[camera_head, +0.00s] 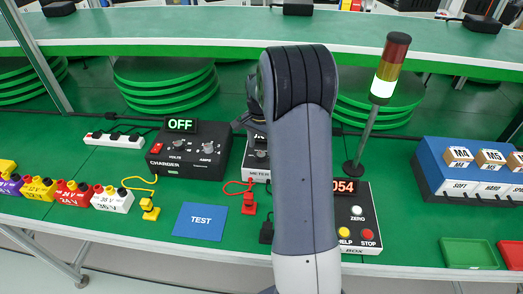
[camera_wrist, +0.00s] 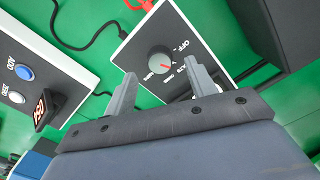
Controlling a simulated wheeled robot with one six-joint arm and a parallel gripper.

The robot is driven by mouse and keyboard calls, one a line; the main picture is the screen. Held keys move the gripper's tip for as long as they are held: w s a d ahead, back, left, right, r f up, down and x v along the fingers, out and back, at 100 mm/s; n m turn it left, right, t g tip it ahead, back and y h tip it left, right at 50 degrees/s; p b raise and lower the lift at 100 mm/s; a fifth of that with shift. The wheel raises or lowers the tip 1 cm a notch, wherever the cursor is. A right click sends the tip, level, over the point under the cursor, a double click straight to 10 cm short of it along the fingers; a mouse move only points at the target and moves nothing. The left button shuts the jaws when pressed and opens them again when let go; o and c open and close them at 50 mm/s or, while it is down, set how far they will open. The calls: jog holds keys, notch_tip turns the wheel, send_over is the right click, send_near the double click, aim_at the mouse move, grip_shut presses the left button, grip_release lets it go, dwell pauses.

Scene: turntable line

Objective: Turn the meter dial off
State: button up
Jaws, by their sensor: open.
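I see no contact with the dial. In the head view my arm hides most of the meter (camera_head: 257,174) and its dial.
The charger (camera_head: 187,152) with its OFF display stands left of the meter. The control box (camera_head: 357,247) with buttons and a red display is to the right, near the signal tower (camera_head: 390,68). A blue TEST mat (camera_head: 201,235) lies in front. Cables run beside the meter.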

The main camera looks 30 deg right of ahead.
aim_at(261, 154)
jog(key=shift+f, duration=1.65)
jog(key=c, duration=1)
jog(key=shift+o, duration=0.2)
jog(key=n, duration=0.5)
jog(key=shift+n, duration=2.4)
